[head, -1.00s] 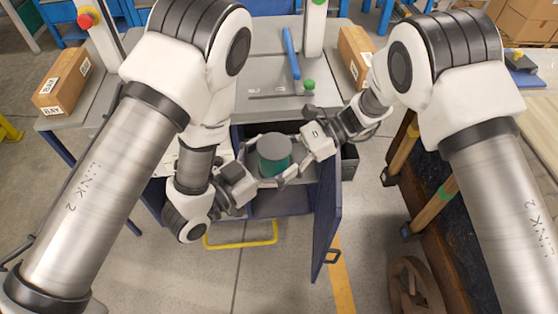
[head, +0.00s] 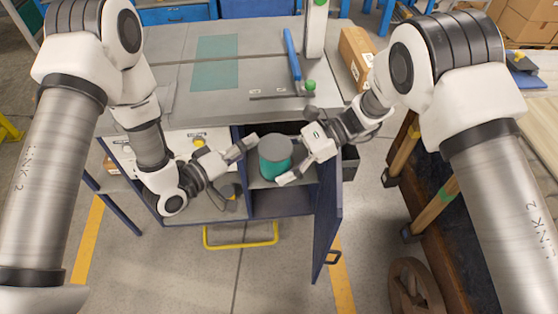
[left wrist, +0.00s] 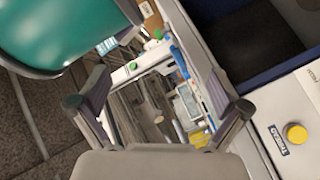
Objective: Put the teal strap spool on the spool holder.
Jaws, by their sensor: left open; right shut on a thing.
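The teal strap spool (head: 274,160) has a grey top and stands upright in front of the bench, over the open cabinet. My right gripper (head: 284,158) is shut on it from the right. My left gripper (head: 243,165) is open and empty, just left of the spool and apart from it. In the left wrist view the spool (left wrist: 62,38) fills the upper left corner, beyond the open left fingers (left wrist: 160,105). I cannot clearly pick out the spool holder in either view.
An open dark blue cabinet door (head: 328,220) stands right of the spool. A yellow bar (head: 240,242) is low in front. The bench top (head: 160,60) carries a teal panel (head: 215,62) and a blue lever (head: 291,55). A cardboard box (head: 357,55) sits at its right.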

